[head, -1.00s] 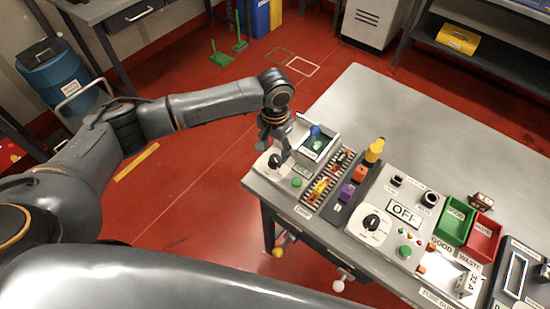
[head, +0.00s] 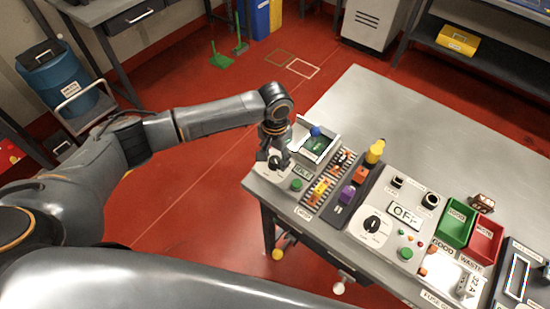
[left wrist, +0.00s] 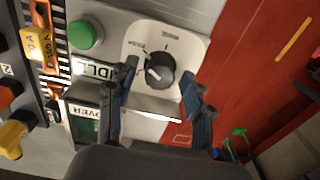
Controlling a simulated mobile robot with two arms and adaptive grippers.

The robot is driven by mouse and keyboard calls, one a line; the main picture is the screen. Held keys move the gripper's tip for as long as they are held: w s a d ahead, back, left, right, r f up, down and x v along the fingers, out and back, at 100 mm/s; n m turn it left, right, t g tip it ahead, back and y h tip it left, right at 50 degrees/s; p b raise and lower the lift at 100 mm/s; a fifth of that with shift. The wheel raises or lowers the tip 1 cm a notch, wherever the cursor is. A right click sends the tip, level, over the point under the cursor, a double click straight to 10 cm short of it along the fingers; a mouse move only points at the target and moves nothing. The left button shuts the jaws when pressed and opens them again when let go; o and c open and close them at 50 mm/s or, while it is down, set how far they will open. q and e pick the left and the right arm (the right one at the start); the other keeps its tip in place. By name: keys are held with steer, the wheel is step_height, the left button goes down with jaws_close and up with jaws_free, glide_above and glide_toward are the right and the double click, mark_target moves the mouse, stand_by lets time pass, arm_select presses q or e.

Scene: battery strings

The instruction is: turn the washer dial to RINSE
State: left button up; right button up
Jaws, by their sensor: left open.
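The washer dial (left wrist: 160,70) is a dark round knob with a pale pointer mark on a white plate in the left wrist view. The pointer is toward the left of the knob; the small labels around it are too blurred to read surely. In the head view the dial (head: 275,162) sits at the table's near left corner, partly behind my gripper. My left gripper (head: 273,158) is open above the dial, with one finger on each side of it in the left wrist view. I cannot tell whether the fingers touch it. My right gripper is not in view.
A green button (left wrist: 86,34) and an IDLE display (left wrist: 97,70) are beside the dial. The washer's lidded basin (head: 316,146) stands just behind. A fuse rack (head: 326,188) and a panel reading OFF (head: 405,214) are to the right. The table's back is clear.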

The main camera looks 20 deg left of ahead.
arm_select(q)
steer(key=c, duration=1)
steer(key=shift+o, duration=0.2)
steer(key=shift+r+m+p, duration=0.1)
steer(key=shift+m+p, duration=0.25)
steer(key=shift+m, duration=0.05)
steer(key=m+p, duration=0.1)
steer(key=m, duration=0.1)
steer(key=shift+m, duration=1.5)
